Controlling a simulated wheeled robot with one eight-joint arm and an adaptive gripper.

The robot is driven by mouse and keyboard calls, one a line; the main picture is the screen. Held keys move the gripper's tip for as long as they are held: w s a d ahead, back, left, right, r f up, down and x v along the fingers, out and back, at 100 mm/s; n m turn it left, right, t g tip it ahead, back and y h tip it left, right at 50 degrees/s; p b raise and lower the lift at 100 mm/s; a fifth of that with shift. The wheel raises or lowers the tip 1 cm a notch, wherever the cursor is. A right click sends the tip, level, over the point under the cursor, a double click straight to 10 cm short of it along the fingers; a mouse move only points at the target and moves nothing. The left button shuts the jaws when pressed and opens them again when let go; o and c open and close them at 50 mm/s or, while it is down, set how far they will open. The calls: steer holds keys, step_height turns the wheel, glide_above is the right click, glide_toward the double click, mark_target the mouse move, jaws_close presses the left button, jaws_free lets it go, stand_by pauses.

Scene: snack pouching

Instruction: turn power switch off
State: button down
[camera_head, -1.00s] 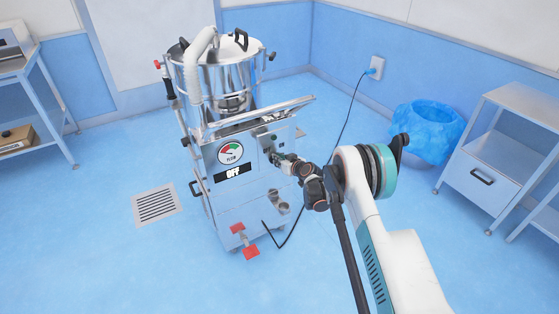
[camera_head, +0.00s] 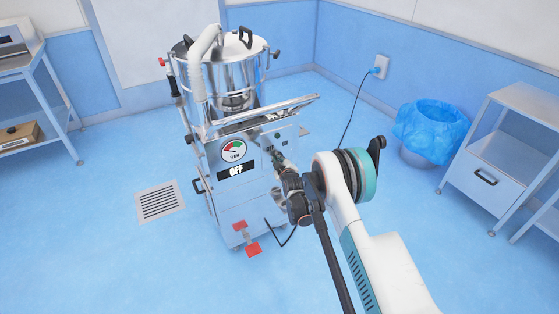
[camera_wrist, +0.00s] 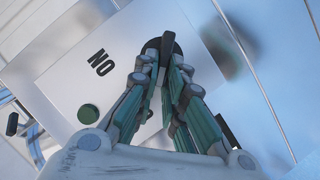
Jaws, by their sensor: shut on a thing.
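The power switch is a dark round knob (camera_wrist: 161,45) on a pale panel (camera_wrist: 60,75) in the wrist view. Its black grip bar lies between my gripper's fingertips (camera_wrist: 168,72), and the fingers are shut on it. The panel beside it carries black lettering that reads ON upside down, and a green round button (camera_wrist: 88,113). In the head view my gripper (camera_head: 279,155) is at the upper right of the machine's front (camera_head: 224,202) and largely hides the switch. The display (camera_head: 236,169) on that front reads OFF.
A gauge (camera_head: 233,150) sits above the display, and a steel pot (camera_head: 228,78) stands on top. A steel ledge (camera_head: 260,112) juts out over the panel. A red pedal (camera_head: 252,249) is on the floor. A blue-lined bin (camera_head: 430,125) stands to the right.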

steer(key=shift+n, duration=0.3)
steer(key=shift+s, duration=0.1)
steer(key=c, duration=1.7)
jaws_free()
steer(key=shift+t, duration=0.3)
steer(key=v, duration=1.2)
steer(key=shift+a, duration=0.2)
steer(key=shift+r, duration=0.1)
